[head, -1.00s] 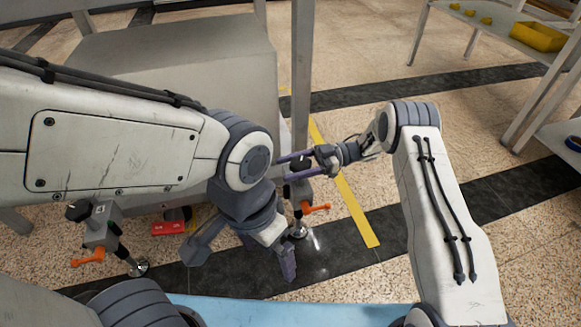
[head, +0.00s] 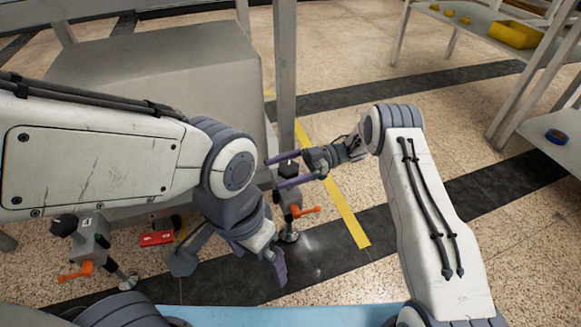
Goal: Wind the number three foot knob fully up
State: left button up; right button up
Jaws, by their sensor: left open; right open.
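A levelling foot with a black knob (head: 291,170), an orange lever (head: 304,210) and a round pad (head: 289,236) stands by the grey frame post. Its number is hidden from view. My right gripper (head: 275,173) is open, with its purple fingers on either side of this black knob; I cannot tell whether they touch it. My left gripper (head: 259,262) is open and empty, pointing down, lower and left of that foot. A second foot (head: 88,224), labelled 4, stands at the left with its own black knob (head: 64,225) and orange lever (head: 76,271).
A grey box-like bench (head: 160,60) and post (head: 285,70) stand behind the feet. A red object (head: 156,239) lies on the floor between them. A yellow strip (head: 335,200) crosses the floor. Shelving (head: 480,40) with a yellow bin (head: 515,32) is far right; floor between is clear.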

pick_arm(q)
jog(key=shift+r+p, duration=1.1)
jog(key=shift+r, duration=0.15)
pick_arm(e)
jog(key=v, duration=1)
pick_arm(q)
jog(key=shift+r, duration=0.1)
pick_arm(e)
jog(key=shift+s, duration=0.1)
